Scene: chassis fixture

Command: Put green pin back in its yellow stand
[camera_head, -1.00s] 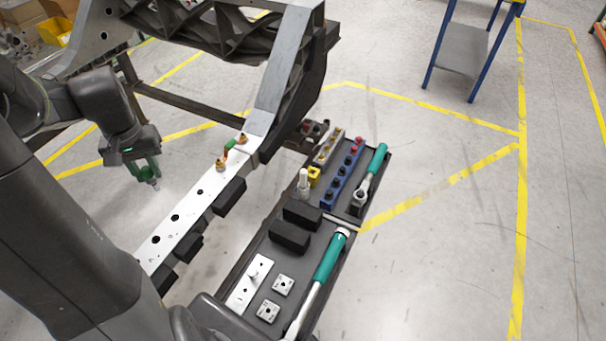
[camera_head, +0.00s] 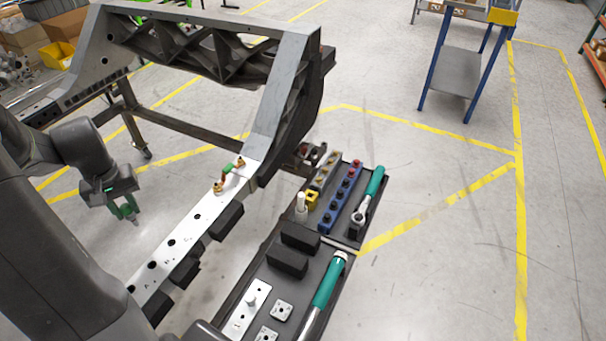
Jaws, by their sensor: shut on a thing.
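My gripper (camera_head: 124,213) hangs at the left of the picture, over open floor left of the metal beam. Its jaws are shut on a small green part with a pale tip, which looks like the green pin (camera_head: 130,211); the fingers partly hide it. The yellow stand (camera_head: 312,199) is a small yellow block on the dark tool tray, beside a white cylinder. My gripper is well away to the left of the stand.
The metal beam (camera_head: 197,222) with brass knobs and black blocks lies between my gripper and the tool tray (camera_head: 226,307). The tray holds black blocks (camera_head: 287,262), a blue socket rail (camera_head: 340,198) and green-handled wrenches (camera_head: 331,280). A blue-legged cart (camera_head: 455,72) stands at the back right.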

